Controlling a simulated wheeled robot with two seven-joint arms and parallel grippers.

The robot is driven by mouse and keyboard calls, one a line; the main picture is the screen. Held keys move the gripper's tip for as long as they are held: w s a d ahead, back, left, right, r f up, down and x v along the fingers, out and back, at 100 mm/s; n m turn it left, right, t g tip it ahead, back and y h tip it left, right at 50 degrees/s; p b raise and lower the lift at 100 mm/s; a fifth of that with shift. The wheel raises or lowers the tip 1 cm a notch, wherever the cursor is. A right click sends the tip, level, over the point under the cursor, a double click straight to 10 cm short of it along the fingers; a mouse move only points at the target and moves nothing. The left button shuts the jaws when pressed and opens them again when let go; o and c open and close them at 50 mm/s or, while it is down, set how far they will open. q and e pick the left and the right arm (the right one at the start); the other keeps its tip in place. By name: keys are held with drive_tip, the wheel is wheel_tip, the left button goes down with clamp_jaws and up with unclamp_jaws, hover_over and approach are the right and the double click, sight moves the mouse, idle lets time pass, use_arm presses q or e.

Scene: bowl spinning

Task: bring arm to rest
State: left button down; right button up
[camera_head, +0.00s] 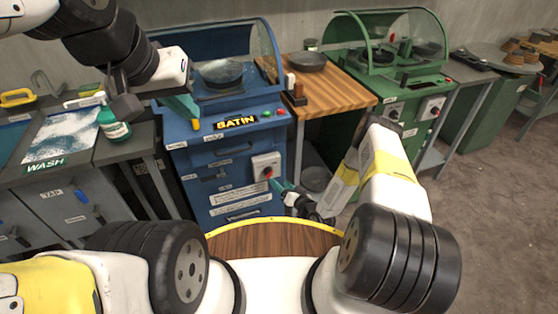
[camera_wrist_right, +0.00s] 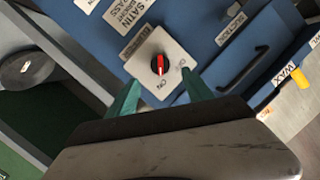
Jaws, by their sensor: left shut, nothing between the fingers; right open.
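My left gripper (camera_head: 189,114) is at the upper left in the head view, its teal fingers shut and empty. It hangs in front of the blue machine (camera_head: 222,150), right of a green-labelled bottle (camera_head: 114,124). My right gripper (camera_head: 280,184) is low in front of the blue machine. Its teal fingers stand open in the right wrist view (camera_wrist_right: 160,88). They point at a white switch plate with a red rotary knob (camera_wrist_right: 158,64); the knob also shows in the head view (camera_head: 268,172). I cannot tell whether the fingers touch the plate.
A dark bowl (camera_head: 221,73) sits inside the blue machine under its clear hood. A wooden bench (camera_head: 340,88) and a green machine (camera_head: 405,80) stand to the right. The WASH counter (camera_head: 66,135) is at the left. Open floor lies at the far right.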

drive_tip(key=w+d+r+n+g+h, duration=0.1)
drive_tip(key=w+d+r, duration=0.3)
drive_tip(key=r, duration=0.5)
drive_tip(key=w+d+r+n+g+h, duration=0.2)
drive_tip(key=w+d+r, duration=0.1)
drive_tip(key=w+r, duration=0.4)
drive_tip(key=s+d+r+g+h, duration=0.1)
drive_tip(key=s+d+r, duration=0.15)
drive_tip(key=r, duration=0.65)
drive_tip(key=s+d+r+h, duration=0.1)
drive_tip(key=s+r, duration=0.2)
drive_tip(key=r, duration=0.5)
drive_tip(key=s+d+r+g+h, duration=0.1)
drive_tip(key=s+d+r+h, duration=0.15)
drive_tip(key=r, duration=0.65)
drive_tip(key=s+a+r, duration=0.1)
drive_tip(key=s+r, duration=0.3)
drive_tip(key=s, duration=0.6)
drive_tip(key=s+a+r+m+g+y, duration=0.1)
drive_tip(key=s+r, duration=0.3)
drive_tip(key=s, duration=0.7)
drive_tip(key=s+a+r+g, duration=0.1)
drive_tip(key=s+r, duration=0.3)
drive_tip(key=s, duration=0.7)
drive_tip(key=shift+s+r+m, duration=0.15)
drive_tip(key=shift+r+m, duration=0.1)
drive_tip(key=shift+m, duration=0.05)
